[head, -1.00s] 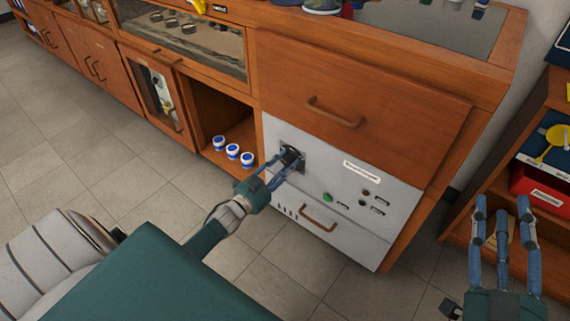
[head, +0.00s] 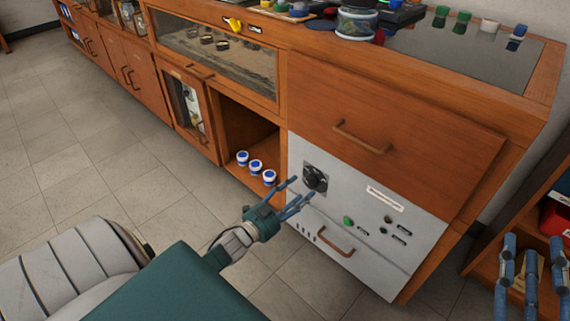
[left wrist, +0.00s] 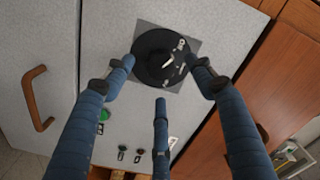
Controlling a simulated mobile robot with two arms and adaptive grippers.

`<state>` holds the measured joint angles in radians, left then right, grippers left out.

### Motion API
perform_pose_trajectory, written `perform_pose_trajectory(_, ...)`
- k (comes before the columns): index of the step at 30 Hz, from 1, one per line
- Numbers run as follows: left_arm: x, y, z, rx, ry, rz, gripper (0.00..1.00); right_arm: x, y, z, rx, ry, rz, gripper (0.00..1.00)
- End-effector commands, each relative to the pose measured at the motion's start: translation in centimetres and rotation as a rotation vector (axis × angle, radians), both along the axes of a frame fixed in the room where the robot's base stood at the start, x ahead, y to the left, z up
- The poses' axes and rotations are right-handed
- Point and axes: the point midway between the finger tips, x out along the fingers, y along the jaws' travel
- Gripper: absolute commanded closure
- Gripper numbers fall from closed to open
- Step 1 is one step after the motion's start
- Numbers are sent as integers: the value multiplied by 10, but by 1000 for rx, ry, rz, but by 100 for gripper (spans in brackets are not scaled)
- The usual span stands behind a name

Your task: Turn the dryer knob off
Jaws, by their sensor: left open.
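The dryer knob (head: 315,178) is a round black dial on a grey square plate, on the white dryer panel (head: 405,262) of the wooden bench. In the left wrist view the knob (left wrist: 160,58) has a white pointer mark and white lettering near its right edge. My left gripper (head: 300,197) is open just in front of the knob, slightly below and left of it in the head view. In the left wrist view its blue fingers (left wrist: 160,85) spread around the knob's lower side; contact is unclear. My right gripper (head: 530,255) is at the lower right, fingers apart, apparently empty.
Below the knob are a green button (head: 348,221), small dark buttons and a brown drawer handle (head: 334,243). Several white jars with blue lids (head: 256,167) stand in the open cubby at left. A wooden shelf (head: 490,262) stands at right. The tiled floor at left is clear.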

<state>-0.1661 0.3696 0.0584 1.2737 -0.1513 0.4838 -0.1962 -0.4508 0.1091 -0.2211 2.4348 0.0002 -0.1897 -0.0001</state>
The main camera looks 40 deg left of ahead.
Motion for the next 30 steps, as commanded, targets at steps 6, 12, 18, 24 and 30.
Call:
perform_pose_trajectory(6, -48, 4, -1, -1, 3, 1, 45, 0, 0, 0, 0, 0, 0, 60)
perform_pose_trajectory(12, -71, 6, 0, -1, 1, 2, 45, 0, 0, 0, 0, 1, -1, 60)
perform_pose_trajectory(18, -77, 7, 0, -1, 0, 2, 45, 0, 0, 0, 0, 1, -1, 60)
perform_pose_trajectory(24, -76, 7, 0, -1, 0, 2, 45, 0, 0, 0, 0, 1, -1, 60)
perform_pose_trajectory(30, -76, 7, 0, -1, 0, 2, 45, 0, 0, 0, 0, 1, -1, 60)
